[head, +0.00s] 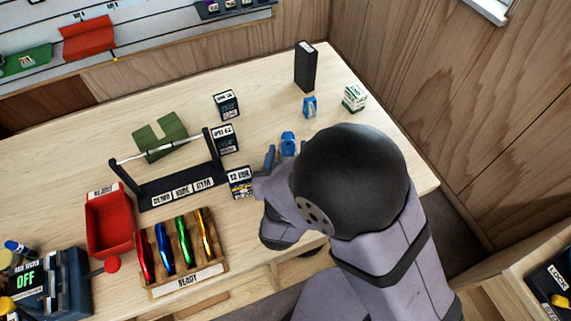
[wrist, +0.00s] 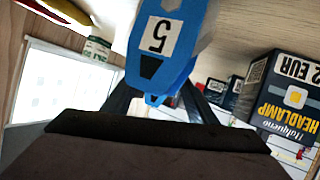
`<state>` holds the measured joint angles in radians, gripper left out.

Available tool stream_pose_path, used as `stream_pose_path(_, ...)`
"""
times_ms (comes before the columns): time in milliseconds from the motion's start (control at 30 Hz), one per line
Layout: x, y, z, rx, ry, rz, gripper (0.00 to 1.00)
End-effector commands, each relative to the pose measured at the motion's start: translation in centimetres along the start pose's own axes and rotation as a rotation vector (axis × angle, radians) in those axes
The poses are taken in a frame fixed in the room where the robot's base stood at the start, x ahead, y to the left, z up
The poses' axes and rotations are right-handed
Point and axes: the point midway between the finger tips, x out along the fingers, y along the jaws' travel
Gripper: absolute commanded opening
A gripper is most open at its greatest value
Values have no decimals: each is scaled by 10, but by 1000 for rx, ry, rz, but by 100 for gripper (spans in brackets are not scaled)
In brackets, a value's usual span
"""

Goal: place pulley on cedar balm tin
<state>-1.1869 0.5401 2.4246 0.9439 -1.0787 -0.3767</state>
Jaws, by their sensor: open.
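A blue piece with a white label reading 5 (wrist: 160,38), which may be the pulley, fills the top middle of the wrist view. In the head view a blue piece (head: 288,143) stands on the bench beside my wrist, and a similar blue piece (head: 309,106) stands further back. My gripper (wrist: 155,105) is open, with its dark fingers on either side of the numbered piece; I cannot tell whether they touch it. I cannot read any item as the cedar balm tin. A small white and green box (head: 354,97) stands at the back right, its lettering unreadable.
A tall black box (head: 305,66) stands at the back. Dark labelled boxes (head: 227,104) and a headlamp box (wrist: 285,95) stand near my gripper.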

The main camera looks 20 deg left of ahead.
Motion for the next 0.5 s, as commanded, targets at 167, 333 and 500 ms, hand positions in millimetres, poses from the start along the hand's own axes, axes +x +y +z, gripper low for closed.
stream_pose_path(167,-17,-1,0,-1,1,-3,52)
stream_pose_path(333,-41,-2,0,0,2,-6,52)
stream_pose_path(500,-59,0,-4,-5,-3,-1,52)
